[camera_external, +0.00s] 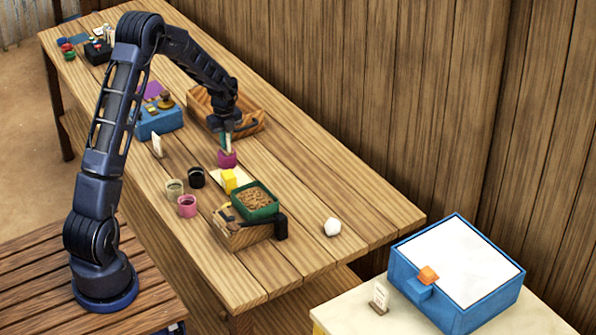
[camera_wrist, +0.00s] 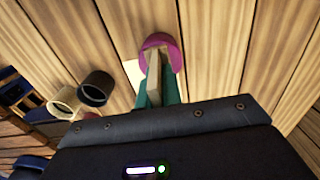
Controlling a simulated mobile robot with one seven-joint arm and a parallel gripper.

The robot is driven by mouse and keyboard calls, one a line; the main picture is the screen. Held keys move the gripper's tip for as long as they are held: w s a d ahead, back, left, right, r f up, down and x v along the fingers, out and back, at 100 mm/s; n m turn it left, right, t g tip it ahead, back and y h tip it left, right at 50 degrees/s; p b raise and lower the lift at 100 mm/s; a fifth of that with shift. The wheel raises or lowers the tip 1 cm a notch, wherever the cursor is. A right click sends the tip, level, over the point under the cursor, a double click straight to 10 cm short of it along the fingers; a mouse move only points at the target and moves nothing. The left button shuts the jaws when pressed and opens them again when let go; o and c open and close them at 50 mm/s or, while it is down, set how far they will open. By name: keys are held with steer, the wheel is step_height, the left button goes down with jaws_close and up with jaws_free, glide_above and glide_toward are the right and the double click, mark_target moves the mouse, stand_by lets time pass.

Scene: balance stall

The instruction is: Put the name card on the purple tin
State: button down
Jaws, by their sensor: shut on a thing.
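My gripper (camera_external: 226,137) is low over the table, directly above the purple tin (camera_external: 227,160). Its green fingers (camera_wrist: 157,92) are shut on a thin, pale upright piece, which looks like the name card (camera_wrist: 155,72), seen nearly edge-on. The card's far end overlaps the purple tin (camera_wrist: 161,41) in the wrist view. I cannot tell whether it touches the rim. The fingers and card hide part of the tin. The tin stands upright on the table.
A wooden crate (camera_external: 258,124) is behind. Another card (camera_external: 158,146) stands left.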

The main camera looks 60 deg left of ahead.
steer(key=shift+f, duration=0.1)
steer(key=c, duration=1.6)
jaws_free()
steer(key=shift+o, duration=0.2)
step_height(320, 180, up, 12)
steer(key=shift+r, duration=0.15)
steer(key=shift+d, duration=0.1)
